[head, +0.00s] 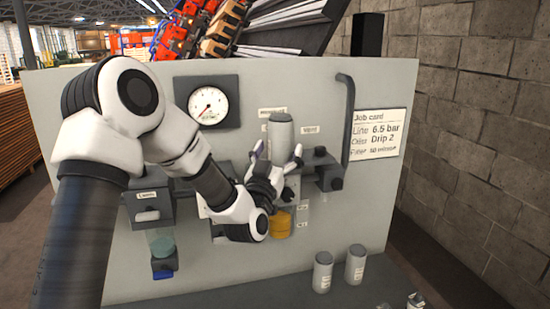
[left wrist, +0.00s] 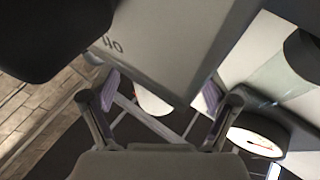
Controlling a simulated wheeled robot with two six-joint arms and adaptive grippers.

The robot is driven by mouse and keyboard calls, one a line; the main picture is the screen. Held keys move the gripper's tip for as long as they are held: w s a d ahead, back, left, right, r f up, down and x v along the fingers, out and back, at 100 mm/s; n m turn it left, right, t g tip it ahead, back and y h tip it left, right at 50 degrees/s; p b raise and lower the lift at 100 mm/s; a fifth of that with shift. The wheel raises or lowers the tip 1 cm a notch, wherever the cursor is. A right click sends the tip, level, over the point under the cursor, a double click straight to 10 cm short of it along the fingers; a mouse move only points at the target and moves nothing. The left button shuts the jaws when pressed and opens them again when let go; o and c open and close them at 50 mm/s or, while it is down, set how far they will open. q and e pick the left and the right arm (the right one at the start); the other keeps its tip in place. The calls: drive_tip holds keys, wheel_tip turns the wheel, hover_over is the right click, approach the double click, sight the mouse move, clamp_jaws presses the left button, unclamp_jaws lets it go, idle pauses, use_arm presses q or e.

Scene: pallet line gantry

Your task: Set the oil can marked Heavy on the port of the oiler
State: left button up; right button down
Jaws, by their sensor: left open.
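A grey oil can (head: 281,137) stands upright at the top of the oiler, in front of the panel; its marking cannot be read and its foot is hidden. The oiler's yellow bowl (head: 280,224) shows below, partly behind my gripper. My left gripper (head: 277,152) is open, with one finger to each side of the can in the head view; I cannot tell whether they touch it. In the left wrist view a grey body with dark marks (left wrist: 170,45) lies beyond the open fingers (left wrist: 161,94). Two more grey cans (head: 323,272) (head: 355,264) stand on the lower ledge. My right gripper is not seen.
A gauge (head: 208,105) and a job card (head: 378,133) are on the grey panel (head: 320,220). A dark pipe (head: 346,120) runs down beside the card. A filter with a clear bowl (head: 161,241) hangs at left. A small unclear item (head: 415,300) sits at the bottom edge.

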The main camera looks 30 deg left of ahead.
use_arm(q)
drive_tip(key=b+v, duration=0.2)
drive_tip(key=v, duration=0.3)
drive_tip(key=shift+f+b, duration=0.2)
drive_tip(key=shift+b, duration=0.2)
drive_tip(key=b, duration=0.2)
approach(277, 156)
drive_tip(key=shift+s+r, duration=0.25)
